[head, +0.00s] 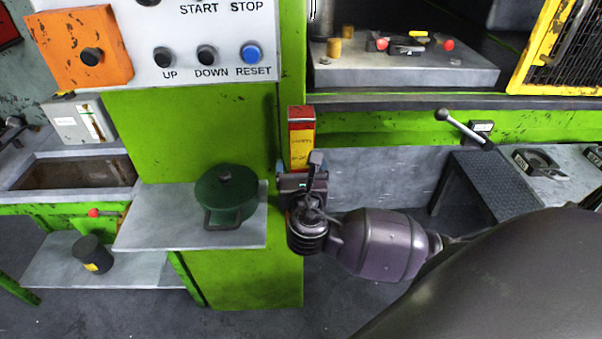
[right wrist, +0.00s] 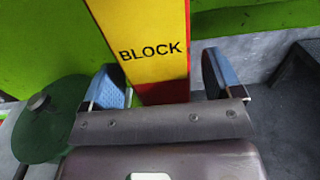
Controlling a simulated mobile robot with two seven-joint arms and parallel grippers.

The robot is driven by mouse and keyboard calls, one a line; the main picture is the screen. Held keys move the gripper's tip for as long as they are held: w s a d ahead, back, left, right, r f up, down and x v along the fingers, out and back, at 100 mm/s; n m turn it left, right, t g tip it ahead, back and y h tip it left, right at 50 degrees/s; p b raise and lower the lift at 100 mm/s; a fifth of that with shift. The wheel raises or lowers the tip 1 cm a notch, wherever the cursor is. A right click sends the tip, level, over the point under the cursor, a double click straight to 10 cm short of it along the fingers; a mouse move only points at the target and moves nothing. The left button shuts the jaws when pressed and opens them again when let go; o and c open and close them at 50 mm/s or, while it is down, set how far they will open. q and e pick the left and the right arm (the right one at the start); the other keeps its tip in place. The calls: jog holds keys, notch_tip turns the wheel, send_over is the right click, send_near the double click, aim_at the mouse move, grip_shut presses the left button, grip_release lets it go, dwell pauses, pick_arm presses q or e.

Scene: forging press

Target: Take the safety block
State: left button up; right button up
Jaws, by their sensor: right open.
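The safety block (head: 302,148) is an upright red and yellow bar in front of the green press frame. In the right wrist view the block (right wrist: 150,42) shows the word "BLOCK" on its yellow face, with red below. My right gripper (head: 302,182) is at the block's lower part. In the right wrist view my right gripper (right wrist: 161,82) is open, with one blue-padded finger on each side of the block. A gap shows beside the block at both fingers. The block's lower end is hidden behind the gripper. My left gripper is not in view.
A dark green lidded pot (head: 228,196) stands on the grey shelf (head: 150,225) left of my gripper. A control panel (head: 215,28) is above. A lever (head: 462,128) and a dark textured stand (head: 480,185) are to the right. A black cylinder (head: 93,254) sits low at left.

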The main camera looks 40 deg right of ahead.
jog(key=shift+x, duration=1)
grip_shut()
jog(key=shift+r, duration=0.1)
